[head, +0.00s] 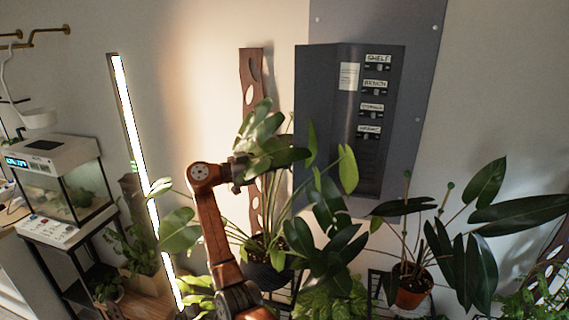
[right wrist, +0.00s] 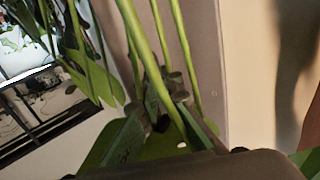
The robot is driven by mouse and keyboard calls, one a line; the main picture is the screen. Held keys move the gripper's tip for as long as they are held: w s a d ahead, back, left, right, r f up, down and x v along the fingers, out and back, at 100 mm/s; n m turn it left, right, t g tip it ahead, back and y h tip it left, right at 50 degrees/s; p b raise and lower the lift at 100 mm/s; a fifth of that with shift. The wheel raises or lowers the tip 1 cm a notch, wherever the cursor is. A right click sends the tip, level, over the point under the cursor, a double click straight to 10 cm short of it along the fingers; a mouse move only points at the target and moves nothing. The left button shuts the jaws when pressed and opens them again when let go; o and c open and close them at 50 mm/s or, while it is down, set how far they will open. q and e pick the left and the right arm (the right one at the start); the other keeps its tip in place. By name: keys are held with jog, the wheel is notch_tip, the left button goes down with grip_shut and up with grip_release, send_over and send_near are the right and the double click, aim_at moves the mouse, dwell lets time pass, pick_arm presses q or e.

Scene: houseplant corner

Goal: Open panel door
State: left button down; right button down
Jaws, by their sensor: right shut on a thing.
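The grey panel (head: 385,150) is on the wall right of centre in the head view, with its labelled switches exposed. Its dark panel door (head: 314,95) stands open at the left side. My right arm reaches up from the bottom, and leaves hide its gripper in the head view. Green stems cross in front of the fingers, so the exact contact is partly hidden. My left gripper is not in view.
A potted plant (head: 335,220) with broad leaves stands in front of the door and around my right wrist. Another plant in an orange pot (head: 410,290) stands to the right. A lit light bar (head: 140,160) and a tank (head: 70,180) are to the left.

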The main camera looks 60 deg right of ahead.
jog(key=c, duration=2.5)
grip_release()
jog(key=shift+s+d+r, duration=0.1)
jog(key=shift+s+d, duration=0.15)
jog(key=shift+d, duration=0.05)
jog(key=shift+o, duration=0.9)
jog(key=shift+s+d, duration=0.2)
jog(key=shift+o, duration=0.8)
jog(key=shift+w, duration=0.1)
jog(key=shift+o, duration=0.3)
jog(key=shift+w+a, duration=0.3)
jog(key=shift+a, duration=0.1)
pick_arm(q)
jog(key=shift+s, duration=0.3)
pick_arm(e)
jog(key=v, duration=1.2)
jog(key=shift+s, duration=0.1)
